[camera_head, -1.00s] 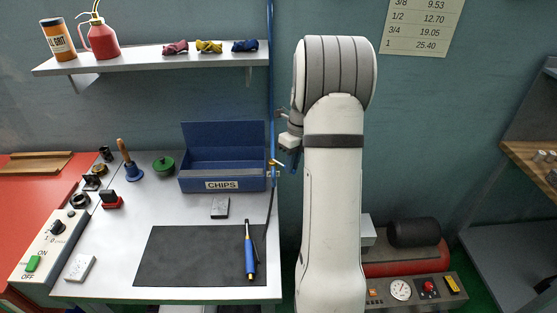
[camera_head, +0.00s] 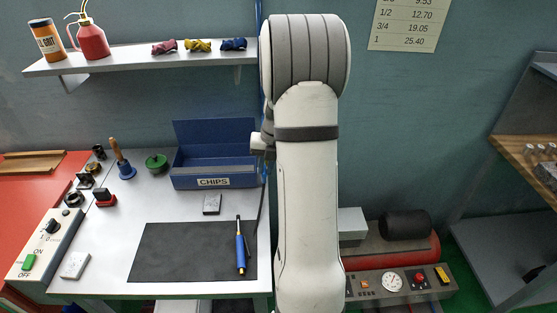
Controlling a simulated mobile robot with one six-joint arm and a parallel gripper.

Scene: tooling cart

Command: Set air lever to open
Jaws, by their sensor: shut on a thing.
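My arm stands in front of the back wall and hides much of my gripper (camera_head: 264,145). Only a pale and dark part of the gripper shows at the arm's left edge, right of the blue CHIPS bin. It is at the blue air pipe (camera_head: 258,12), where the brass air lever sits. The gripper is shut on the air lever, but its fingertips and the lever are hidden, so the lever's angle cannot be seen.
The CHIPS bin (camera_head: 214,178) stands close left of the gripper. A blue pen-like tool (camera_head: 240,252) lies on the black mat (camera_head: 180,250). A shelf (camera_head: 140,60) hangs above. A red compressor (camera_head: 395,250) stands low on the right.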

